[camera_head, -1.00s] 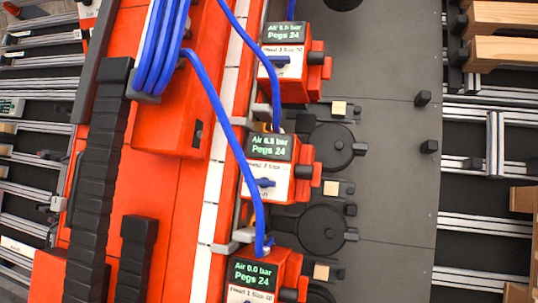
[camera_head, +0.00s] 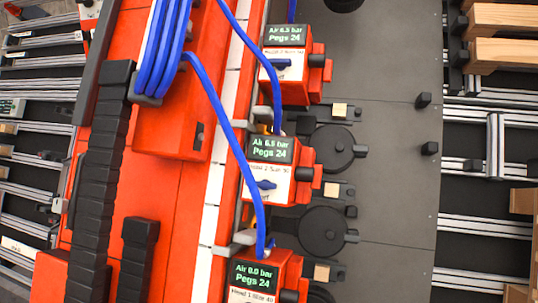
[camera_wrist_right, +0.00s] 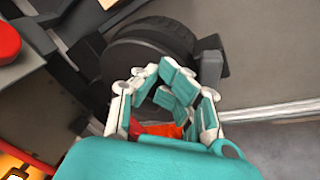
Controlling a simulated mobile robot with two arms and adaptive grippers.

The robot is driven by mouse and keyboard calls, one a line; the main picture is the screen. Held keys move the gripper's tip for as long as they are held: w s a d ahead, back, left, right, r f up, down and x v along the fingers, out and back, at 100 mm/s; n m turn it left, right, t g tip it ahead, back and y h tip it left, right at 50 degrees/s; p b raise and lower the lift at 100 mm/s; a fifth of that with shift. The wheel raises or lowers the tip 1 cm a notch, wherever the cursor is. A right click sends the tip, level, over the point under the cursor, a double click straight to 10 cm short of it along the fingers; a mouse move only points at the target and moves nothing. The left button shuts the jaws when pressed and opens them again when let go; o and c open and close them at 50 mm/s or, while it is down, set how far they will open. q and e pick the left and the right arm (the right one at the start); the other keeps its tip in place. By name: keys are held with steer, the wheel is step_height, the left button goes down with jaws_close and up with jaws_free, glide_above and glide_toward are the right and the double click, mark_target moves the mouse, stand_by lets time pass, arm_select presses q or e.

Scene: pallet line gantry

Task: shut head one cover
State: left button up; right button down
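The head one unit (camera_head: 262,278) is the red box cut by the bottom edge of the head view. Its display reads "Air 0.0 bar, Pegs 24". A dark round part (camera_head: 320,293) beside it is mostly cut off, so I cannot tell whether a cover there is open. In the right wrist view, a thick black round part (camera_wrist_right: 150,58) lies just beyond my right gripper (camera_wrist_right: 173,82). The gripper's teal and white fingers bend together with their tips meeting, and nothing shows clearly between them. An orange patch (camera_wrist_right: 163,130) shows behind the fingers. My left gripper is out of view.
Head two (camera_head: 270,170) and head three (camera_head: 285,65) stand above, with blue hoses (camera_head: 225,110) running to them. Black round covers (camera_head: 322,231) lie on the grey plate (camera_head: 385,150). A red knob (camera_wrist_right: 5,42) is at left in the wrist view.

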steer(key=s+a+r+p, duration=0.2)
steer(key=s+r+p, duration=0.1)
steer(key=s+p, duration=0.3)
steer(key=shift+s+r, duration=0.35)
steer(key=shift+s, duration=0.15)
stand_by(0.6)
steer(key=shift+d, duration=0.1)
steer(key=s+d+f+m+g, duration=0.3)
steer(key=s+f+m, duration=0.3)
steer(key=s+f, duration=0.5)
steer(key=s+d+f+m+g, duration=0.3)
steer(key=s+f+m, duration=0.3)
steer(key=s+f, duration=0.55)
steer(key=s+d+f+m+g, duration=0.1)
steer(key=s+f+m, duration=0.4)
steer(key=s, duration=0.9)
steer(key=s+d+f+m+g, duration=0.1)
steer(key=s+f+m+g, duration=0.3)
steer(key=s, duration=0.9)
step_height(320, 180, down, 3)
steer(key=shift+s+d+f+m+g+h, duration=0.15)
steer(key=shift+s+m+g+h, duration=0.2)
steer(key=shift+m, duration=0.85)
